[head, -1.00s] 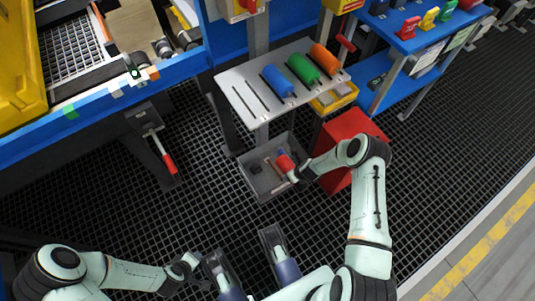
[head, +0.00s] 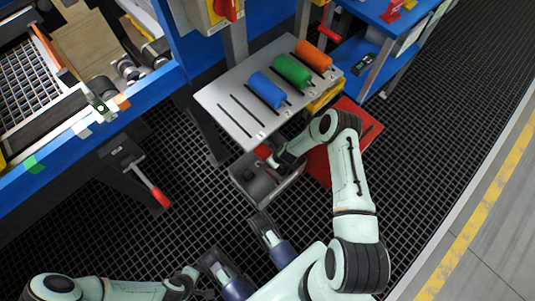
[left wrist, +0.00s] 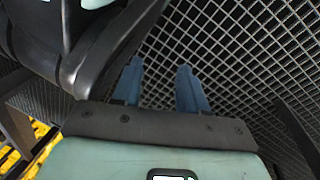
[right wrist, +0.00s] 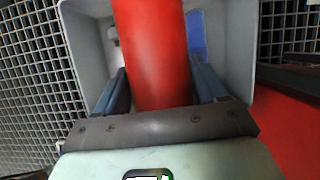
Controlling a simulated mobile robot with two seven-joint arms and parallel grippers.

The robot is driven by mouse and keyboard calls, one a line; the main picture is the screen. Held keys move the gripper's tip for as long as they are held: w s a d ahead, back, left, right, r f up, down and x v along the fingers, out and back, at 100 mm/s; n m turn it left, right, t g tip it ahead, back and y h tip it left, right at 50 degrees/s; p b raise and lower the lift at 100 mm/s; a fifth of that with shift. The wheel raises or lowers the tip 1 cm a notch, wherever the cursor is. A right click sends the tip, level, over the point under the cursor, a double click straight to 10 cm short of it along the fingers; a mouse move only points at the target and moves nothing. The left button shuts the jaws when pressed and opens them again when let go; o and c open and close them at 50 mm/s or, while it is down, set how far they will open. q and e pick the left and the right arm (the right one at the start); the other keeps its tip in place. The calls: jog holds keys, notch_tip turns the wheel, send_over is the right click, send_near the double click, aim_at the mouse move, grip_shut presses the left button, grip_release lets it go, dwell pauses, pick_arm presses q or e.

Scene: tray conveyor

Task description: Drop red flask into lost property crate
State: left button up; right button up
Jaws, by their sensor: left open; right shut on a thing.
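The red flask (right wrist: 153,45) is between the fingers of my right gripper (right wrist: 160,85), which is shut on it. In the right wrist view it points away from me, framed by the grey walls of the lost property crate (right wrist: 240,40). In the head view the flask (head: 263,152) shows at the crate's far rim, and the crate (head: 248,185) stands on the floor, partly hidden by my right arm. I cannot tell how deep the flask reaches. My left gripper (left wrist: 160,80) is open and empty over the grating, away from the crate.
A metal shelf (head: 225,105) with blue (head: 266,90), green (head: 291,71) and orange (head: 313,56) flasks overhangs just behind the crate. A red box (head: 345,115) stands to its right. A blue item (right wrist: 197,35) lies in the crate. A red-handled lever (head: 160,196) is at left.

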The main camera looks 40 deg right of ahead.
notch_tip(320, 180, down, 2)
jog(key=shift+w+f+b, duration=0.1)
jog(key=shift+b, duration=0.55)
pick_arm(q)
jog(key=shift+g, duration=0.8)
jog(key=shift+s+a+f, duration=0.15)
jog(key=shift+s+f, duration=0.6)
jog(key=shift+s, duration=0.35)
jog(key=shift+s+a+f, duration=0.15)
jog(key=shift+s+f, duration=0.55)
jog(key=shift+s, duration=0.35)
pick_arm(e)
jog(key=shift+f, duration=0.3)
jog(key=o, duration=1.4)
jog(key=shift+c, duration=0.2)
pick_arm(q)
jog(key=shift+w, duration=0.1)
pick_arm(e)
jog(key=shift+r, duration=0.1)
jog(key=p+v, duration=0.4)
jog(key=v, duration=0.8)
jog(key=shift+p, duration=0.3)
jog(key=shift+s+r, duration=0.25)
jog(key=shift+r, duration=0.4)
pick_arm(q)
jog(key=w+d+r+t, duration=0.2)
jog(key=w+r+t, duration=0.1)
jog(key=w+r, duration=0.5)
jog(key=shift+w+r, duration=0.2)
jog(key=shift+w, duration=0.1)
